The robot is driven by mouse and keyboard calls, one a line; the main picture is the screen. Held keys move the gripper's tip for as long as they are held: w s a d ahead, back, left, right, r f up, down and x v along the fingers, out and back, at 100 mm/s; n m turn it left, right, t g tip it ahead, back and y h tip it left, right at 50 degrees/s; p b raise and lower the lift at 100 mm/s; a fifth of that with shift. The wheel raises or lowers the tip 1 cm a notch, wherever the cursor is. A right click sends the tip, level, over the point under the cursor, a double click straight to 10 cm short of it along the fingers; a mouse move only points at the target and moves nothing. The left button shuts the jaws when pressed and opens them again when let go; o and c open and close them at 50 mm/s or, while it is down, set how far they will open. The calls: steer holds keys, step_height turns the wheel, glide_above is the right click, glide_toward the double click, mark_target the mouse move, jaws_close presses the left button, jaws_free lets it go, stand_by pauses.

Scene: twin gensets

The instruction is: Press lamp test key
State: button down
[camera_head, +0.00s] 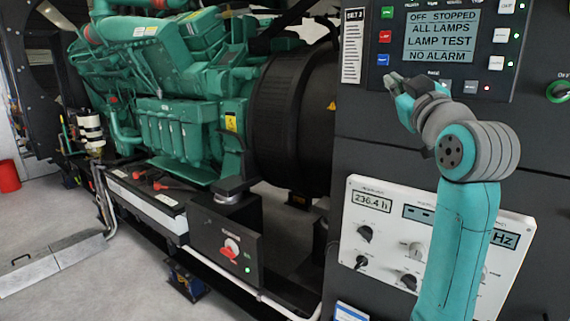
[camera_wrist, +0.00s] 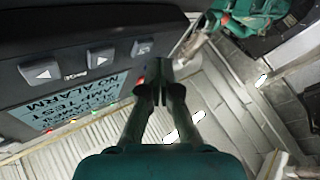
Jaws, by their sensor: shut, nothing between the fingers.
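The control panel's screen (camera_head: 442,36) reads "OFF STOPPED, ALL LAMPS, LAMP TEST, NO ALARM". Green (camera_head: 387,12), red (camera_head: 385,36) and blue (camera_head: 383,60) keys line its left side, and white keys (camera_head: 496,62) its right. The key labels are too small to tell which is lamp test. My gripper (camera_head: 394,84) is shut and empty at the panel's lower left, covering part of its bottom edge. Contact with a key cannot be told.
A white meter panel (camera_head: 375,215) with knobs is below, partly behind my arm. A green engine (camera_head: 165,65) and black round housing (camera_head: 290,110) stand left. Grey floor (camera_head: 110,280) is open at lower left.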

steer(key=shift+s+a, duration=0.15)
steer(key=shift+s, duration=0.1)
steer(key=s+a, duration=0.1)
steer(key=s, duration=0.1)
steer(key=s+a, duration=0.2)
steer(key=shift+s+a, duration=0.2)
steer(key=shift+s, duration=0.15)
stand_by(0.3)
stand_by(0.5)
